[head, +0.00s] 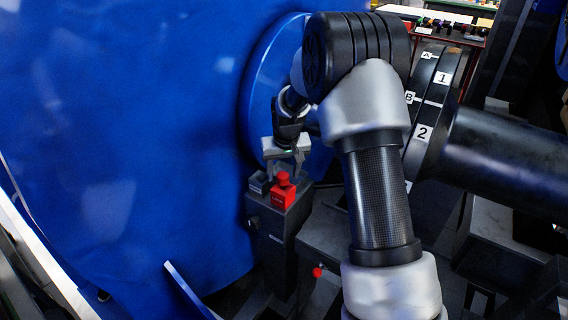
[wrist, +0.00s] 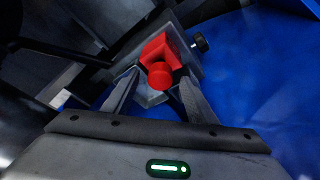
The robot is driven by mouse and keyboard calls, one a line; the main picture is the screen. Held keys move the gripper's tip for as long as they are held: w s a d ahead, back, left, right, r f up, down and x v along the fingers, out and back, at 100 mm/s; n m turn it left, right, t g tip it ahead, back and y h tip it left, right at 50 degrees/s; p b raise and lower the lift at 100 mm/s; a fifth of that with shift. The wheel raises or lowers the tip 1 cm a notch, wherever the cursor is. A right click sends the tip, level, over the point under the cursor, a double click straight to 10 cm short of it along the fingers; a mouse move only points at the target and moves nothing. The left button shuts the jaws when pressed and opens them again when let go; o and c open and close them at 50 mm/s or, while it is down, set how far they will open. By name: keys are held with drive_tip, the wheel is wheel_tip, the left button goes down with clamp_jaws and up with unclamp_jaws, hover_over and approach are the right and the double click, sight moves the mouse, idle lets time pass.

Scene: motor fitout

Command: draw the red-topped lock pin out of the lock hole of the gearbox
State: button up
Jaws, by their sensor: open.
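A red round knob (head: 282,178) stands on a red block (head: 284,197) on top of a dark post. My gripper (head: 284,168) is just above this knob, pointing down, with its fingers apart. In the wrist view the red knob (wrist: 160,76) shows between the open fingertips of my gripper (wrist: 159,83), with the red block (wrist: 158,48) behind it. I cannot tell whether the fingers touch it. A smaller red knob (head: 317,271) sits lower, on the dark grey machine housing. Which red top is the lock pin's, and its hole, I cannot tell.
A large blue curved housing (head: 130,130) fills the left. A black shaft (head: 510,155) with a numbered ring (head: 426,110) lies right of my arm.

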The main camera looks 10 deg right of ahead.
drive_tip(key=shift+x, duration=0.95)
drive_tip(key=c, duration=1.2)
drive_tip(key=shift+r+p, duration=1.8)
drive_tip(key=shift+r, duration=1.4)
drive_tip(key=shift+c, duration=0.2)
